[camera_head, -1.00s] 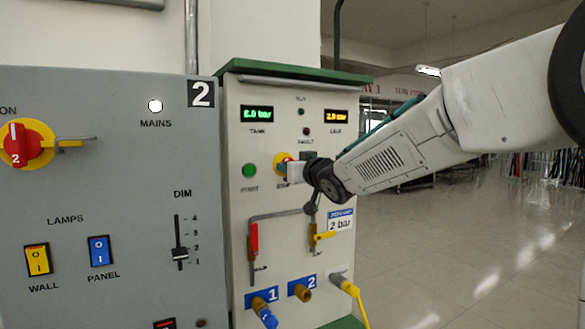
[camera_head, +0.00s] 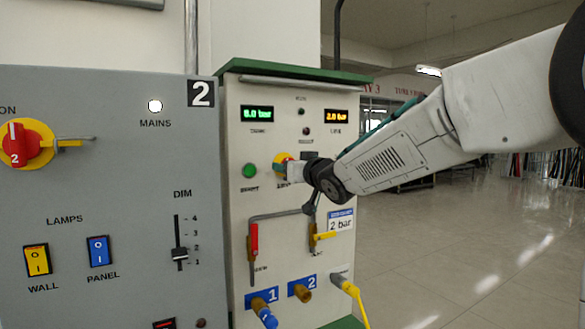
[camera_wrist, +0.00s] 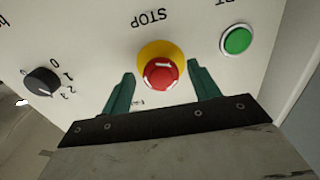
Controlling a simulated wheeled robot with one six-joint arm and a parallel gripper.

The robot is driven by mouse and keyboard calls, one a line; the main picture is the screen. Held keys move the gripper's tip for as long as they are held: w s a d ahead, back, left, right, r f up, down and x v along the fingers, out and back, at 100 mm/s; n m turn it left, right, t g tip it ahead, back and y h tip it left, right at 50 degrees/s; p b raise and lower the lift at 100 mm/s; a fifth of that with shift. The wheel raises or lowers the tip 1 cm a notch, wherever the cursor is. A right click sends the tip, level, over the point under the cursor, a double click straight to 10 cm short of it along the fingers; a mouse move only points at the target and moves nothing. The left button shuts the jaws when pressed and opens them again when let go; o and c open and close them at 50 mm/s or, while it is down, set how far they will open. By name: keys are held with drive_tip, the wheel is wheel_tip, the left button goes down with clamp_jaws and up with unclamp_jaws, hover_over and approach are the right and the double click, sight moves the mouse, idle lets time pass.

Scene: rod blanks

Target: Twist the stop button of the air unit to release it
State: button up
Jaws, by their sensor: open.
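The stop button of the air unit is a red mushroom button (camera_wrist: 160,73) with white arrow marks on a yellow round plate, under the word STOP in the wrist view. In the head view its yellow plate (camera_head: 281,158) shows only in part behind my gripper. My gripper (camera_wrist: 161,83) is open, with one green finger on each side of the red button. I see gaps between the fingers and the button in the wrist view. The air unit (camera_head: 237,205) is a light cabinet with a green top.
A green start button (camera_wrist: 237,41) sits close to the stop button, and a black rotary knob (camera_wrist: 42,81) is on the other side. Below are a red lever (camera_head: 254,238), a yellow lever (camera_head: 325,236) and hose ports. A grey panel (camera_head: 120,190) stands at left. Floor is open at right.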

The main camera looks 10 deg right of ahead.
drive_tip(key=v, duration=0.7)
drive_tip(key=shift+s, duration=0.35)
drive_tip(key=shift+d, duration=0.15)
drive_tip(key=s+d+f+m+g+h, duration=0.1)
drive_tip(key=s+d+f+g+h, duration=0.25)
drive_tip(key=f, duration=0.35)
drive_tip(key=s+d+f+m+g+h, duration=0.1)
drive_tip(key=s+d+f+g+h, duration=0.15)
drive_tip(key=s+d+f, duration=0.35)
drive_tip(key=s+a+f+g, duration=0.1)
drive_tip(key=s+f+g, duration=0.2)
drive_tip(key=s, duration=0.7)
drive_tip(key=s+a+f+g+y, duration=0.1)
drive_tip(key=s+a+f+g, duration=0.1)
drive_tip(key=s, duration=0.8)
drive_tip(key=s+a+f+g, duration=0.1)
drive_tip(key=s+f+g, duration=0.3)
drive_tip(key=s, duration=0.6)
drive_tip(key=shift+f+m+g, duration=0.25)
drive_tip(key=shift+m+g, duration=0.15)
drive_tip(key=shift+g, duration=0.2)
drive_tip(key=shift+a, duration=0.15)
